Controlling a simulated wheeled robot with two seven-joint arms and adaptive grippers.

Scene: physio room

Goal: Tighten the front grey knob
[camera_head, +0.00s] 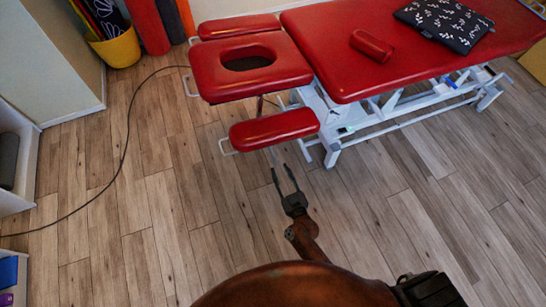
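A red treatment table (350,60) with a white metal frame stands at the top of the head view. Its head section (222,83) has a face hole, with a red armrest (275,129) on the near side and another (238,27) on the far side. I cannot make out a grey knob; the red pads hide much of what is under the head section. My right gripper (281,167) is open and empty, its two dark fingers apart and pointing up the picture toward the near armrest. It appears just below that armrest in the picture. My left gripper is not in view.
A small red bolster (372,46) and a dark patterned cushion (444,20) lie on the table. A black cable (127,130) curves over the wooden floor at left. A yellow bin (118,49) stands at the upper left. The floor below the table is clear.

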